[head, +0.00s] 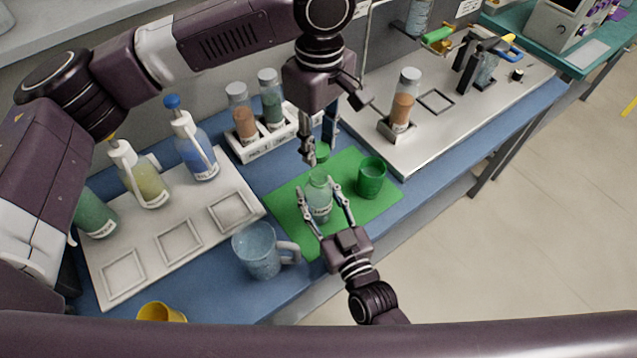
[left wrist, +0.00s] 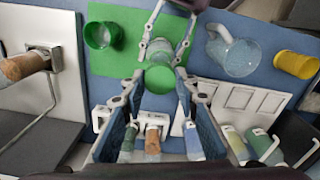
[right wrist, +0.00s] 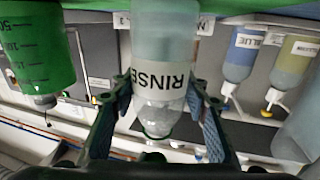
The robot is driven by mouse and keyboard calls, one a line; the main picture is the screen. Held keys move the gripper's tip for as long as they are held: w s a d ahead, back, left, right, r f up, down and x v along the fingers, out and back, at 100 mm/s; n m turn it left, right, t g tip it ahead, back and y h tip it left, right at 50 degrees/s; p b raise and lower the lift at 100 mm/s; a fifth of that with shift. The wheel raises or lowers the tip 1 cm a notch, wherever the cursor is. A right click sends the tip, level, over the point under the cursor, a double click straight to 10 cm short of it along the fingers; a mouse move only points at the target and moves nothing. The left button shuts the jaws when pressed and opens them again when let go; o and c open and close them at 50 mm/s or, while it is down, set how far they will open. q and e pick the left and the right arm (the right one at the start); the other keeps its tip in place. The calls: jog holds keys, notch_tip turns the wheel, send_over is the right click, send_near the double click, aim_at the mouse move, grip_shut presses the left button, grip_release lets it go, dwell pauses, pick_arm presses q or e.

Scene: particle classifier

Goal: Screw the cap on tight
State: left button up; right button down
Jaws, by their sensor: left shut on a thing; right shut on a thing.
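A clear, pale green bottle (head: 319,199) with a RINSE label stands upright over the green mat (head: 285,205). My right gripper (head: 325,205) is shut on its sides; its fingers also flank the bottle (right wrist: 160,85) in the right wrist view. A green cap (head: 322,152) is between the fingertips of my left gripper (head: 312,150), which comes from above and behind the bottle. The cap (left wrist: 160,79) also shows in the left wrist view, partly covering the bottle's lower side there. I cannot tell whether the cap touches the bottle mouth.
A green cup (head: 371,180) stands right of the bottle. A clear mug (head: 258,252) is at the left front. A white rack (head: 262,145) with two vials is behind. Squeeze bottles stand on the left tray (head: 165,270). An orange-filled vial (head: 403,105) stands on the right platform.

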aim_at(319, 179)
pick_arm(q)
jog(key=shift+f, duration=2)
jog(key=shift+f, duration=0.9)
jog(key=shift+f, duration=0.6)
